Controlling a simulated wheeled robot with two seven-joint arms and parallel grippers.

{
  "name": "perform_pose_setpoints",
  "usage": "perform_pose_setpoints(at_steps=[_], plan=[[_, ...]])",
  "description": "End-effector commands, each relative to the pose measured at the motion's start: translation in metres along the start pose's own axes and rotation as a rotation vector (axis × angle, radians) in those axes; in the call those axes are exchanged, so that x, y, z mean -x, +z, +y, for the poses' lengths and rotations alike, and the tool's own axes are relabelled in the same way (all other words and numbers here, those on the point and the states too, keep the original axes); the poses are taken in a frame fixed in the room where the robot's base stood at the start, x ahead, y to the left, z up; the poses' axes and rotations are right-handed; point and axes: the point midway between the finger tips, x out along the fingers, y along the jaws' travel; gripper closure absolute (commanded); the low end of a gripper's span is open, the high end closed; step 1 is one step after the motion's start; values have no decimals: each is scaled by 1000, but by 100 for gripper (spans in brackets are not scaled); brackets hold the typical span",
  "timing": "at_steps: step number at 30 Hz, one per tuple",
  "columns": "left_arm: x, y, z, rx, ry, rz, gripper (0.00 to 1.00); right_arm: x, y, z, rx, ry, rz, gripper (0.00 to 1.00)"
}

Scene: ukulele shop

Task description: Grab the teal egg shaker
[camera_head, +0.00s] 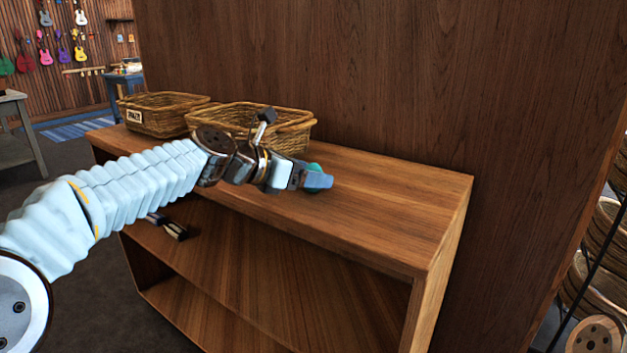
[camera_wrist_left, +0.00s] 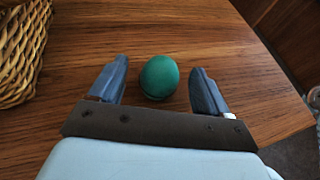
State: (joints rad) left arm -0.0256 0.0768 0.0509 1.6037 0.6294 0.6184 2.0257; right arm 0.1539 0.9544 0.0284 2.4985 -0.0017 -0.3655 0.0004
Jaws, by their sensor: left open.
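The teal egg shaker (camera_wrist_left: 159,77) sits on the wooden shelf top, between the two fingers of my left gripper (camera_wrist_left: 157,83) in the left wrist view. The fingers are open, with a gap on each side of the egg. In the head view my left gripper (camera_head: 314,181) reaches in from the left over the shelf top. Only a small part of the egg (camera_head: 314,167) shows there, behind the fingers. My right gripper is not in view.
Two wicker baskets (camera_head: 160,101) stand at the back left of the shelf unit (camera_head: 375,205); the nearer basket (camera_head: 303,121) is close to my left gripper. It also shows at the left of the wrist view (camera_wrist_left: 22,52). The shelf top to the right is clear.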

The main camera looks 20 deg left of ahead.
Motion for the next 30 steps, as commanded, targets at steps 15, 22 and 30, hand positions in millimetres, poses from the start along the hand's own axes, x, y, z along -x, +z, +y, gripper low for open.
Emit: perform_pose_setpoints(at_steps=[15,22,30], plan=[[-17,0,0,-1,0,0,44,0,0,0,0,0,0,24],[-16,0,0,0,0,0,79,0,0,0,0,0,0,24],[-16,2,0,-1,0,-1,80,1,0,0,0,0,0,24]])
